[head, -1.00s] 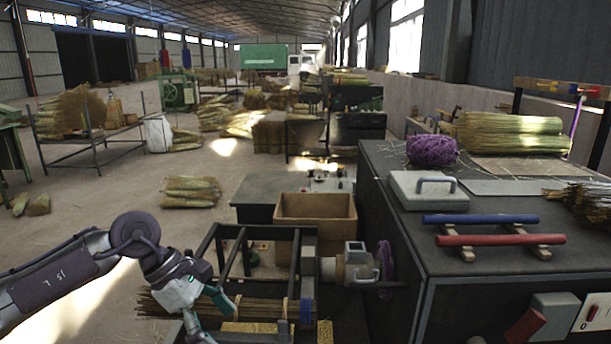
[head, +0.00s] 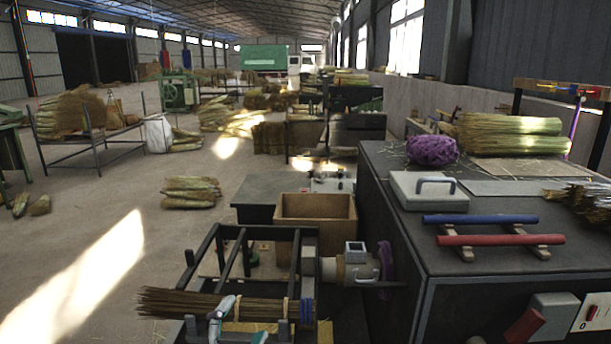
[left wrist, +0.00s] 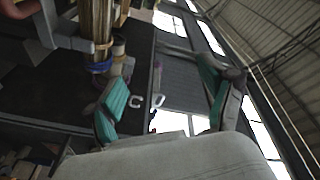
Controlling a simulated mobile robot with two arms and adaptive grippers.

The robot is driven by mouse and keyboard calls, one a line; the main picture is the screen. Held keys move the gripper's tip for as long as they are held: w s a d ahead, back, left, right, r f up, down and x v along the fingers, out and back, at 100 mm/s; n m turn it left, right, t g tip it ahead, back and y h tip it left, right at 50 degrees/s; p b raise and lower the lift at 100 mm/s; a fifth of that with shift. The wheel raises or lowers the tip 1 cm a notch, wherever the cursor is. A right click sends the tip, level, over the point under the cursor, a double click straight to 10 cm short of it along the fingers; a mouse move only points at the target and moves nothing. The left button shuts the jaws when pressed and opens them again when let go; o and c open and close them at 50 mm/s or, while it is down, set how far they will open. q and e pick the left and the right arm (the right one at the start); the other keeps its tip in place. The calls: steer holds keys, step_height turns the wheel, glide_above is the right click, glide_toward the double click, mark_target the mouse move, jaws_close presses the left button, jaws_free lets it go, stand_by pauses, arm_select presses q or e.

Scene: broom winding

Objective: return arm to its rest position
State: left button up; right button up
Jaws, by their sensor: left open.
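My left gripper (head: 240,322) is low at the bottom edge of the head view, in front of the straw bundle. In the left wrist view its two teal fingers (left wrist: 163,78) are spread apart with nothing between them. The straw bundle (head: 180,303) lies across the dark metal frame, with pale bands and a blue band near its right end. The bundle also shows upright at the upper left of the left wrist view (left wrist: 95,25), apart from the fingers. Most of my left arm is out of the head view. My right gripper is not in view.
A winding machine (head: 355,268) with a purple disc stands right of the frame. A cardboard box (head: 315,212) sits behind it. A dark bench (head: 480,285) at right holds purple twine (head: 432,150), a blue bar (head: 480,219) and a red bar (head: 500,240).

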arm_select(q)
steer(key=s+a+f+n+g+y, duration=0.2)
steer(key=s+a+f+n+g, duration=0.25)
steer(key=f, duration=0.35)
steer(key=s+a+f+n+g+y, duration=0.3)
steer(key=s+f+n, duration=0.15)
steer(key=f, duration=0.25)
steer(key=s+a+f+n+g, duration=0.1)
steer(key=s+f+n+g, duration=0.2)
steer(key=s, duration=0.5)
steer(key=s+a+f+g, duration=0.1)
steer(key=s+f+g, duration=0.4)
steer(key=s, duration=0.4)
steer(key=s+f+x, duration=0.1)
steer(key=s+x, duration=0.2)
steer(key=x, duration=0.9)
steer(key=s+x, duration=0.2)
steer(key=x, duration=1)
steer(key=s+a+f+g, duration=0.1)
steer(key=s+a+f, duration=0.1)
steer(key=s+f, duration=1.6)
steer(key=shift+a+f, duration=0.3)
steer(key=shift+f, duration=0.05)
